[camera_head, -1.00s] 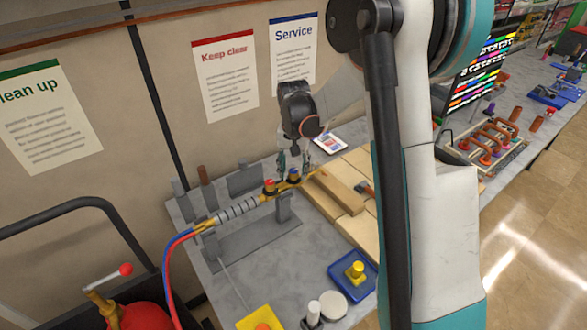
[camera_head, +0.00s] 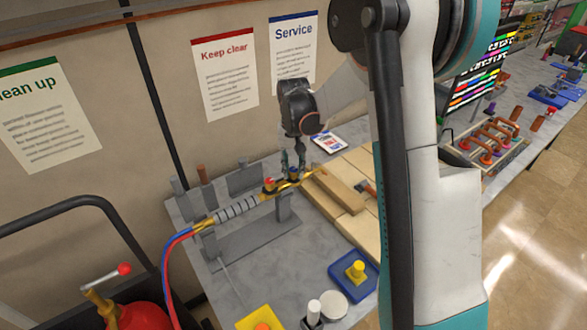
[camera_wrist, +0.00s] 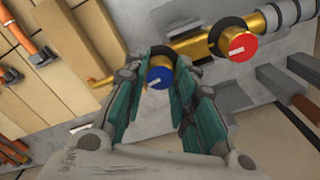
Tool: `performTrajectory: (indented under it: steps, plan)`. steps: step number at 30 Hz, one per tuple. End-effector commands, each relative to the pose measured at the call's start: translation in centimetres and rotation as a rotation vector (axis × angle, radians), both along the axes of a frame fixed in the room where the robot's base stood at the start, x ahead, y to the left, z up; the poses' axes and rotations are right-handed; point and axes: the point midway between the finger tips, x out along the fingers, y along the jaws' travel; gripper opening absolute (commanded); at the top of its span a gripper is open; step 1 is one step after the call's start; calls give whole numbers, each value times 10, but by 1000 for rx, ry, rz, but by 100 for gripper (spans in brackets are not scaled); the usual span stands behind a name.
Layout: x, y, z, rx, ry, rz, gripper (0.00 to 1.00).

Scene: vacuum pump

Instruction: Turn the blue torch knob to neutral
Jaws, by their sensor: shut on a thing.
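The blue torch knob (camera_wrist: 160,77) sits between the two fingers of my gripper (camera_wrist: 160,82) in the wrist view, with a white pointer mark slanting on its face. My gripper is shut on the knob. The torch's brass body (camera_wrist: 190,44) runs behind it, with the red knob (camera_wrist: 236,44) to the right, clear of the fingers. In the head view my gripper (camera_head: 292,163) points down at the torch, and the blue knob is mostly hidden by the fingers. The torch's ribbed handle (camera_head: 238,208) rests along a grey stand (camera_head: 285,208).
Wooden planks (camera_head: 345,190) lie to the right of the torch. Red and blue hoses (camera_head: 172,262) run from its left end. A blue tray (camera_head: 352,270) with a yellow piece stands in front. Grey upright plates (camera_head: 243,177) stand behind the handle.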

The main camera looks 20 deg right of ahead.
Motion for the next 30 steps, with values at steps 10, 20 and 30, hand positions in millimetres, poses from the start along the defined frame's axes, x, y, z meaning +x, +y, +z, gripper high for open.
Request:
performTrajectory:
  steps: [10, 20, 30]
  plan:
    - [0, 0, -2, 0, 0, 313, 1]
    - [0, 0, -1, 0, 0, 627, 1]
    - [0, 0, -1, 1, 1, 950, 1]
